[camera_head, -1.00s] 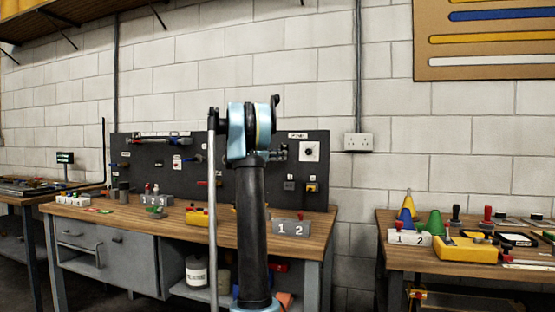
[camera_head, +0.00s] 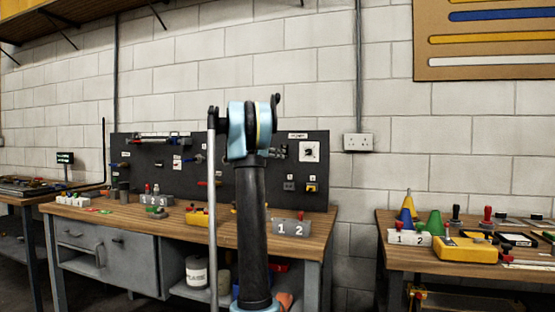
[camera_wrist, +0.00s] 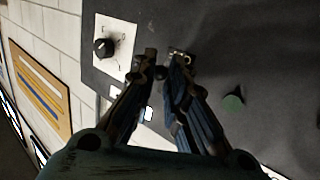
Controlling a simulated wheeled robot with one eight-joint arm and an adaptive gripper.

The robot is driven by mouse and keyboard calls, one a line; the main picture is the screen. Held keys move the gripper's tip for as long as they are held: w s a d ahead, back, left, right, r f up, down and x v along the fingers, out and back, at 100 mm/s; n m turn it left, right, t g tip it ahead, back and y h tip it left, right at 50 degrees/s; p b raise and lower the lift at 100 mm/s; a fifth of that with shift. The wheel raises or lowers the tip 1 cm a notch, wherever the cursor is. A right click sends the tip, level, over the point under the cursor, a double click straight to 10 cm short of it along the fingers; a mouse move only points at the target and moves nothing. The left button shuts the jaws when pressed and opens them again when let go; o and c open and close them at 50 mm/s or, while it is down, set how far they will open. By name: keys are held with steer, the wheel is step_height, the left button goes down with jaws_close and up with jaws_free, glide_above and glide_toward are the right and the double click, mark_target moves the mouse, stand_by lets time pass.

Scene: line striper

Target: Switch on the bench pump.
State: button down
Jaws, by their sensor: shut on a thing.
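The black pegboard-like panel (camera_head: 140,165) stands behind the left bench and carries several small controls. A white plate with a black rotary knob (camera_head: 309,152) is at its upper right, under a small label (camera_head: 298,135). In the wrist view the knob (camera_wrist: 104,48) is left of my gripper (camera_wrist: 164,68). My fingers are close together at the panel, closed on a small dark part beside the knob plate. The fingertips hide most of that part, so I cannot tell its shape or position. In the head view my arm hides the gripper. I cannot tell which control is the pump's.
The right bench (camera_head: 480,280) holds cones and a yellow case (camera_head: 468,249).

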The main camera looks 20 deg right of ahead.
steer(key=shift+w+d+r+n+g+y, duration=0.1)
steer(key=shift+w+r+n+g+y, duration=0.05)
steer(key=shift+r+n+g+y, duration=0.65)
steer(key=shift+w+d+r+n+g+y, duration=0.15)
steer(key=shift+r+n+g+y, duration=0.3)
steer(key=shift+y, duration=0.7)
steer(key=shift+w+d+r+n+g+y, duration=0.15)
steer(key=shift+r+n+g+y, duration=0.3)
steer(key=shift+r+y, duration=0.45)
steer(key=shift+a, duration=0.1)
steer(key=c, duration=1.6)
jaws_free()
steer(key=shift+w+f, duration=0.1)
steer(key=shift+w, duration=0.05)
steer(key=shift+y, duration=0.25)
steer(key=v, duration=1.2)
steer(key=shift+w, duration=0.15)
steer(key=shift+f, duration=0.1)
